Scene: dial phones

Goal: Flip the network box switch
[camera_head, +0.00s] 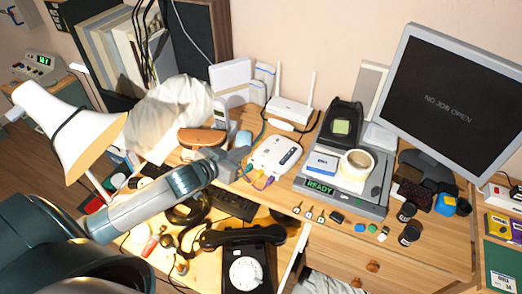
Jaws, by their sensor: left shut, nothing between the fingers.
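The network box (275,156) is a white box on the wooden desk, near the middle of the view. It has a dark strip on its top right side and coloured cables plugged into its front edge. Its switch is too small to make out clearly. My left gripper (241,156) is shut and empty, just left of the box, with its tips close to the box's left side. I cannot tell whether they touch it. My right gripper is not in view.
A white router (289,110) with antennas stands behind the box. A grey scale-like device (345,195) with a tape roll (357,163) is to the right. A black dial phone (246,262) is in front. A monitor (452,100) and a white lamp (70,130) flank the desk.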

